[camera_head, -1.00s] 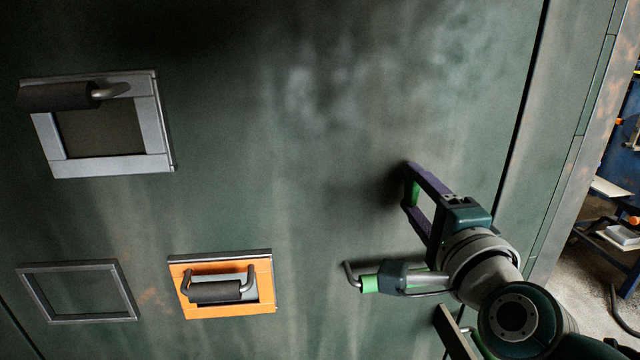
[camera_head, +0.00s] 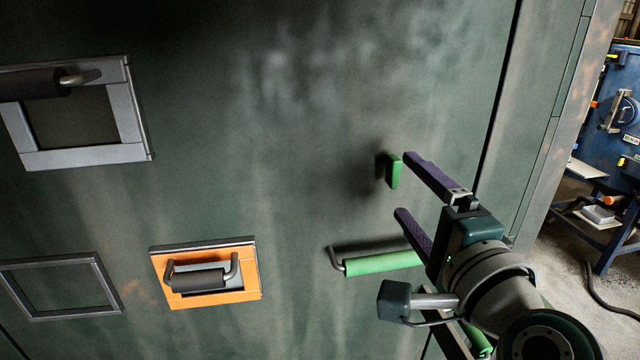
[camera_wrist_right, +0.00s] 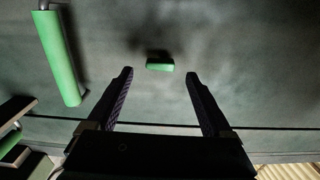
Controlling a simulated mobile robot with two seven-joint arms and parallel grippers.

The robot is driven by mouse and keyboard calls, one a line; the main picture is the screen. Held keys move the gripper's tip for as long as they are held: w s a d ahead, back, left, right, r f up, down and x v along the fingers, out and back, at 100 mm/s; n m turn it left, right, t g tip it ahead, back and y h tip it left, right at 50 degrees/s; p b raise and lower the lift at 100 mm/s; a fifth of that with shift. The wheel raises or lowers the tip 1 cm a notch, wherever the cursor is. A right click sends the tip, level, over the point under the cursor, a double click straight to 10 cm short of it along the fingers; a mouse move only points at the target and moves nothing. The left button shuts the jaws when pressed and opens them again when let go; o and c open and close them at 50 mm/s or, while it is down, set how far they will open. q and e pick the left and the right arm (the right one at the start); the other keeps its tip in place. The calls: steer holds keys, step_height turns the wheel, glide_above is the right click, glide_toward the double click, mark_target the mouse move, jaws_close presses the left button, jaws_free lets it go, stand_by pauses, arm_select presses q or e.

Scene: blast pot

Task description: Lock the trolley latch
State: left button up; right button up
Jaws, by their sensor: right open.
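A small green block (camera_head: 393,171), which looks like the latch, sits on the large dark green panel (camera_head: 290,170). A green bar handle with a bent metal end (camera_head: 383,263) is fixed to the panel below it. My right gripper (camera_head: 404,185) is open and empty, its dark purple fingers pointing at the panel. The upper fingertip is close to the block in the head view. In the right wrist view the block (camera_wrist_right: 160,63) lies just beyond and between the open fingertips (camera_wrist_right: 158,75), apparently untouched. The green handle (camera_wrist_right: 59,57) is at upper left there. My left gripper is out of view.
An orange-framed recess with a dark handle (camera_head: 242,285), a grey-framed recess with a dark handle (camera_head: 135,105) and an empty grey frame (camera_head: 70,312) are on the panel at left. Blue equipment (camera_head: 612,140) stands beyond the panel's right edge.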

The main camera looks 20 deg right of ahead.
steer(key=v, duration=0.5)
steer(key=shift+a, duration=0.1)
stand_by(0.3)
steer(key=s+a+f+n+g+y, duration=0.25)
steer(key=a+n+y, duration=0.2)
steer(key=n, duration=0.35)
steer(key=s+a+f+n+g+y, duration=0.2)
steer(key=a+f+n+g+y, duration=0.15)
steer(key=a+n, duration=0.3)
steer(key=s+d+f+n+g+h, duration=0.2)
steer(key=s+d+n+g+h, duration=0.15)
steer(key=s+n+g, duration=0.6)
steer(key=s+r+m+t+p, duration=0.1)
steer(key=s+r+p, duration=0.2)
steer(key=r+p, duration=3)
steer(key=shift+s+d+r+t+p, duration=0.2)
steer(key=shift+d+r+t+p, duration=0.2)
steer(key=shift+r, duration=0.2)
